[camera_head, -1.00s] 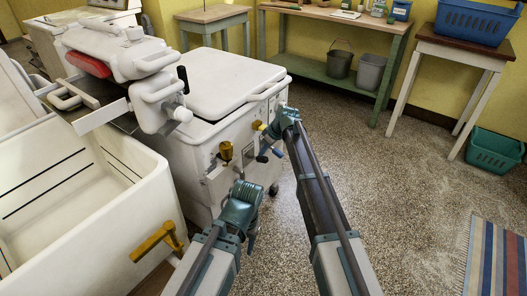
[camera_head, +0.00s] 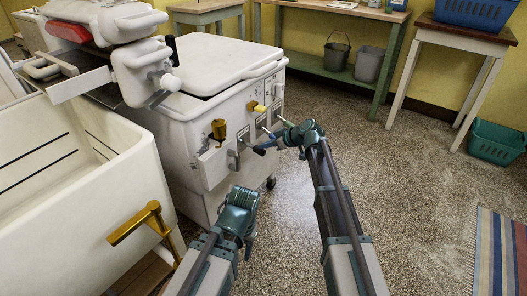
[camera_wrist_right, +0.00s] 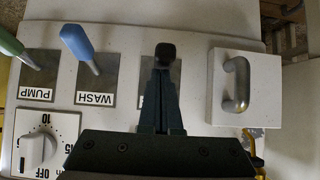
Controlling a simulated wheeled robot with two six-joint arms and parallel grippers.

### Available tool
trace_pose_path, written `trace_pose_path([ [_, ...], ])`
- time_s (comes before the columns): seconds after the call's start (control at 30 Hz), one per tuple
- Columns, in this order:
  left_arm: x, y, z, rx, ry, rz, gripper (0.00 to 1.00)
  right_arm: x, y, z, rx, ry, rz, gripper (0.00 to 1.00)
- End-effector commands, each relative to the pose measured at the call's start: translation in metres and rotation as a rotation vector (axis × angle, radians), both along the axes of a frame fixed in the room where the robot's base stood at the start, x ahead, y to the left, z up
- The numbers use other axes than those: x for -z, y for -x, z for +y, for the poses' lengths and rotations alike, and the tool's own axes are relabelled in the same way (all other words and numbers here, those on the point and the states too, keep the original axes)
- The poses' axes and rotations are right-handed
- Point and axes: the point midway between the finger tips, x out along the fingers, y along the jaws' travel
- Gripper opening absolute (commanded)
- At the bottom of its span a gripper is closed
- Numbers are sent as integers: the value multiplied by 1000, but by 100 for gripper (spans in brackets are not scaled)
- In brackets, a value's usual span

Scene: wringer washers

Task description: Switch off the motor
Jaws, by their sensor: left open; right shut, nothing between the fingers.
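The white washer (camera_head: 220,85) stands ahead with a control panel on its facing side. In the right wrist view, upside down, the panel has a green lever (camera_wrist_right: 12,45) over the PUMP label and a blue lever (camera_wrist_right: 78,44) over the WASH label. Beside them a black knob (camera_wrist_right: 165,52) stands at the tips of my right gripper (camera_wrist_right: 163,78). The label behind that gripper is mostly hidden. My right gripper (camera_head: 266,149) is shut and empty close to the panel; contact with the knob is unclear. My left gripper (camera_head: 250,243) is open and empty, lower and apart from the washer.
A white tub (camera_head: 75,170) with a brass tap (camera_head: 140,222) stands at the left, near my left arm. The wringer (camera_head: 130,65) overhangs between tub and washer. A timer dial (camera_wrist_right: 38,150) and a metal handle (camera_wrist_right: 236,85) flank my right gripper. The floor (camera_head: 420,190) at right is open.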

Motion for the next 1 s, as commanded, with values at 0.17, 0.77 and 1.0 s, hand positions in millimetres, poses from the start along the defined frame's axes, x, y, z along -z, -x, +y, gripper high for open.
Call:
trace_pose_path([
  [0.17,16,0,0,3,2,0,50,13,1,-2,1,-12,-9,0],
  [0.77,27,0,0,0,2,0,50,26,3,-3,-3,-5,-6,0],
  [1.0,28,0,0,0,2,0,50,27,4,-3,-5,-4,-3,0],
])
